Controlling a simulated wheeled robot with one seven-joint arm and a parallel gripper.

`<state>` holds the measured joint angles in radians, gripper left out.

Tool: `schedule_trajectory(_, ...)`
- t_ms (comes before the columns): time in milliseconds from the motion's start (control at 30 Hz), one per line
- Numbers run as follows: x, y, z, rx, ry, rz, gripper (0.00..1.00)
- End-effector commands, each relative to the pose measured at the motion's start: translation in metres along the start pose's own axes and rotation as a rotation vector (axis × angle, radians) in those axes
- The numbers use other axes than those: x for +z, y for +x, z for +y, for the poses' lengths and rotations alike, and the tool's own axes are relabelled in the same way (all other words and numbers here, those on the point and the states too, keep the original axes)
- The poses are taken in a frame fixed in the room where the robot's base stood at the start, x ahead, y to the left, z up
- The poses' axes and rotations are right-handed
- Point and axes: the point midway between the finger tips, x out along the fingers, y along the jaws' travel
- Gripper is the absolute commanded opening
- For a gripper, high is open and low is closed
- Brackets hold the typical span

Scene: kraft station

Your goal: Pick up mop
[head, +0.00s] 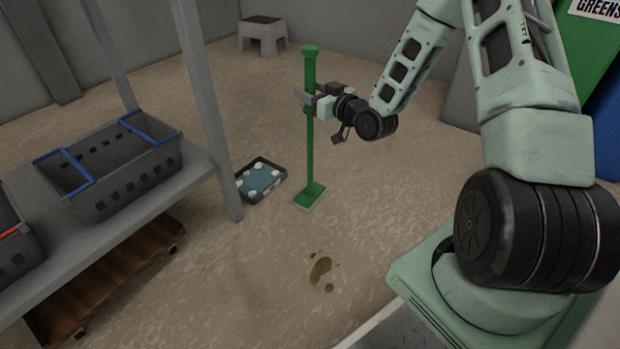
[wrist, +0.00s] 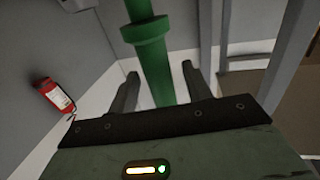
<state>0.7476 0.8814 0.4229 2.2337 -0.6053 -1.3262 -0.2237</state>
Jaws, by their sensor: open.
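The green mop (head: 311,140) stands upright on the floor, with its flat head (head: 309,195) at the bottom and a thicker grip at the top. In the wrist view the mop handle (wrist: 160,70) passes between the two open fingers (wrist: 158,80), with a gap on each side. The fingers do not appear closed on it.
A shelf (head: 150,205) with grey baskets (head: 125,165) stands at left. A tray (head: 262,180) lies beside the mop head. A brown spill (head: 320,270) is on the floor in front. A grey stool (head: 262,36) stands at the back. A fire extinguisher (wrist: 56,95) shows in the wrist view.

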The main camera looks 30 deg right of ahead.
Motion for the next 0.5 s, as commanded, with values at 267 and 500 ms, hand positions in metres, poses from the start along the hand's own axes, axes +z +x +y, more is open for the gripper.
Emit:
schedule_trajectory(267, -0.001, 0.0067, -0.0003, 0.0, 0.001, 0.0, 0.49)
schedule_trajectory(500, -0.0008, 0.0065, -0.0002, 0.0, 0.001, 0.0, 0.02)
